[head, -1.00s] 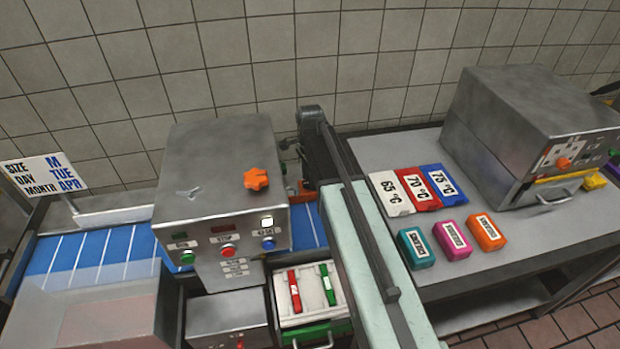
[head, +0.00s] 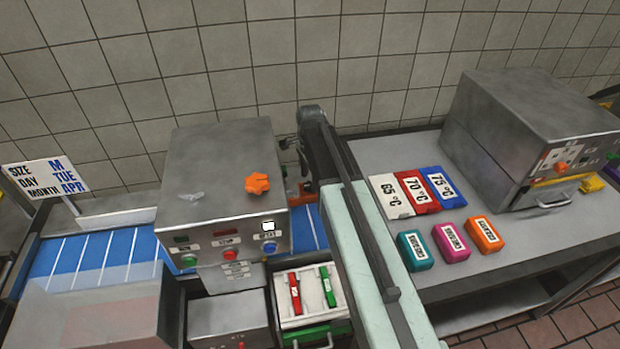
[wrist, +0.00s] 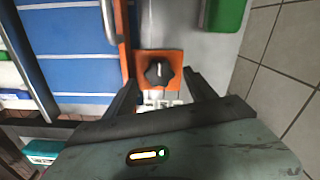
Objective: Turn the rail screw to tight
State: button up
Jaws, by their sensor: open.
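The rail screw appears to be the black lobed knob (wrist: 159,73) on an orange plate (wrist: 173,57) in the wrist view. A pale mark on the knob points toward the top of the picture. My gripper (wrist: 160,80) is open, with one dark finger on each side of the knob. I cannot tell whether the fingers touch it. White lettering below the knob is partly hidden by my gripper. In the head view, my arm reaches to the back beside the steel box, and only a bit of orange (head: 304,190) shows there; the knob itself is hidden.
A steel control box (head: 222,165) with an orange star knob (head: 257,184) and a grey wing-shaped piece (head: 191,197) stands over the blue belt (head: 90,255). To the right, a grey table (head: 375,160) holds temperature cards (head: 417,190), coloured blocks (head: 451,241) and a steel machine (head: 535,130).

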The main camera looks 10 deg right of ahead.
aim_at(310, 186)
notch_tip(310, 186, up, 6)
jog(key=p, duration=0.5)
jog(key=shift+r, duration=0.25)
jog(key=shift+f, duration=0.1)
jog(key=shift+s+f, duration=0.2)
jog(key=shift+s, duration=0.15)
jog(key=s+n, duration=1.5)
jog(key=s, duration=0.1)
jog(key=shift+f+b, duration=0.3)
jog(key=shift+b, duration=0.1)
